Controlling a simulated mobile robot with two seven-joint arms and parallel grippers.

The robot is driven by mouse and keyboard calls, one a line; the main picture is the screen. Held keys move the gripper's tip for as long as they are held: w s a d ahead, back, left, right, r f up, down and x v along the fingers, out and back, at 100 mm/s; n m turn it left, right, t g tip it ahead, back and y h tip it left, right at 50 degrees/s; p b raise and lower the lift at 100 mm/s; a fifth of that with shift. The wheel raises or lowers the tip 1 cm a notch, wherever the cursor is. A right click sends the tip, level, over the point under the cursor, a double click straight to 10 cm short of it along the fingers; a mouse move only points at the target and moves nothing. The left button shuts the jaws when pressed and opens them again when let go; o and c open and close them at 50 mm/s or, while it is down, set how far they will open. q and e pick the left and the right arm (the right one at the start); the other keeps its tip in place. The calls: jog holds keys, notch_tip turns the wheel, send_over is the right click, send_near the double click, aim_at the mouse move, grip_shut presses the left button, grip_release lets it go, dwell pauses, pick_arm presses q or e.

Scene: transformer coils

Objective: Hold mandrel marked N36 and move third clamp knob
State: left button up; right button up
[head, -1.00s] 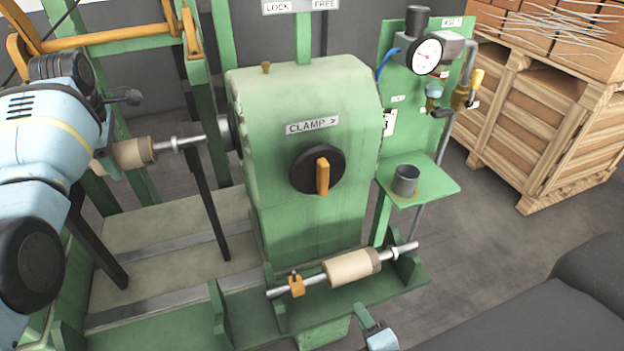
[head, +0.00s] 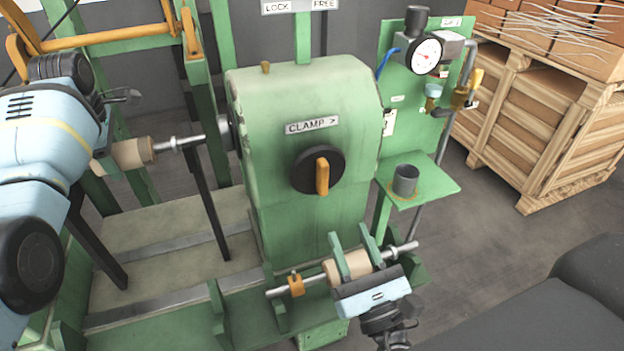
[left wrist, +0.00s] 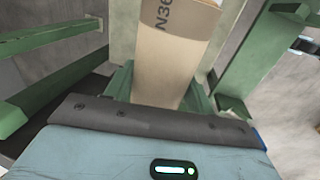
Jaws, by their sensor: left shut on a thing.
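The cream mandrel (head: 132,153) sits on a metal shaft left of the green machine. In the left wrist view the mandrel (left wrist: 168,62) shows the mark N36. My left gripper (left wrist: 162,88) is shut on it, with green fingers at its sides; in the head view my left arm largely hides the grip. A black clamp knob (head: 301,178) with an upright orange handle is on the machine's front, under a "CLAMP >" label. My right gripper (head: 356,250) is open, its two green fingers apart over a second cream roll (head: 335,269), below the knob.
The second roll lies on a metal rod (head: 403,249) with an orange collar (head: 296,284), low in front of the machine. A green shelf (head: 436,187) with a grey cup (head: 405,179) stands to the right. A wooden crate (head: 540,130) is at the far right.

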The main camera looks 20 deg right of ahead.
aim_at(325, 176)
jog(key=x, duration=1.2)
jog(key=shift+w+f, duration=0.1)
jog(key=shift+c, duration=0.5)
grip_shut()
